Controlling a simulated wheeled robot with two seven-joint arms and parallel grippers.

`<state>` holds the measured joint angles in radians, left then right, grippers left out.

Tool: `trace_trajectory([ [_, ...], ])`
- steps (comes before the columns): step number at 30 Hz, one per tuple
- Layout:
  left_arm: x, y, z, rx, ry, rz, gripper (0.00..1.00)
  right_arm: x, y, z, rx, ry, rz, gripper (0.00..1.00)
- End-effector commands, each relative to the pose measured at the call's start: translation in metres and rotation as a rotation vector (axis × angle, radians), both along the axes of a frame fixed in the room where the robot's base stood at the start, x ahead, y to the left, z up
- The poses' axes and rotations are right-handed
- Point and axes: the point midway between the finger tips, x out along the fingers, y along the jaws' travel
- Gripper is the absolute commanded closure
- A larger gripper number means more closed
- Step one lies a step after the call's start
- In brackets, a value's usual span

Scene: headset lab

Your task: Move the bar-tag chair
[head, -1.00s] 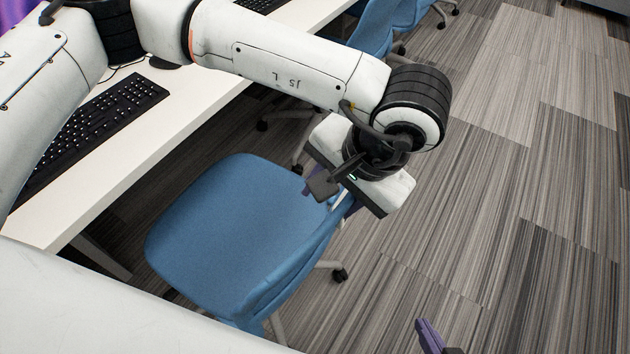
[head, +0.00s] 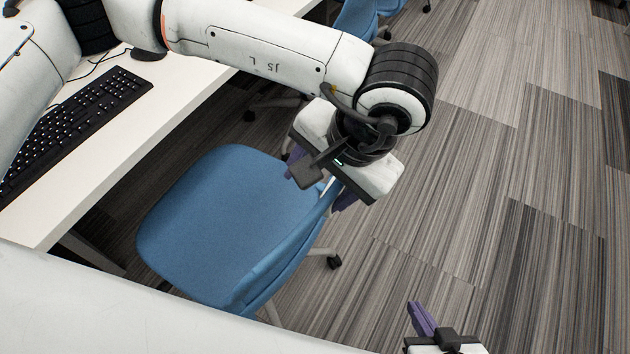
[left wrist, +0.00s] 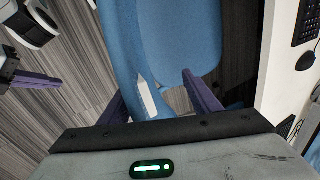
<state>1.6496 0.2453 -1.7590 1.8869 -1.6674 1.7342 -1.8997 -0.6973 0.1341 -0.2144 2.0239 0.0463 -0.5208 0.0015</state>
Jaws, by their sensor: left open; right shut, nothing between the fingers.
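A blue office chair (head: 220,222) stands beside the desk, its seat facing up and its backrest (head: 285,262) on the near right side. My left gripper (head: 328,190) is open at the upper edge of the backrest. In the left wrist view its purple fingers (left wrist: 160,98) stand apart, with the backrest (left wrist: 125,50) reaching toward the space between them. Whether they touch it is unclear. My right gripper (head: 418,318) is shut and empty above the floor, to the right of the chair, partly cut off by the bottom edge.
A white desk (head: 130,125) with a black keyboard (head: 75,125) runs along the left, close to the seat. More blue chairs (head: 357,20) stand at the desk further back. The striped carpet (head: 480,190) to the right is clear.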

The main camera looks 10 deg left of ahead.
Motion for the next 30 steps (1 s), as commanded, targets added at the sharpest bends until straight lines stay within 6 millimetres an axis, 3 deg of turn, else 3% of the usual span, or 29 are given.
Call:
trace_trajectory([
  [15,-0.012,-0.03,0.083,-0.001,-0.003,-0.002,0.43,0.005,0.0,0.007,-0.002,-0.011,0.001,1.0],
  [30,-0.013,-0.033,0.092,0.0,0.0,-0.002,0.43,0.0,0.0,0.004,-0.001,-0.001,0.001,1.0],
])
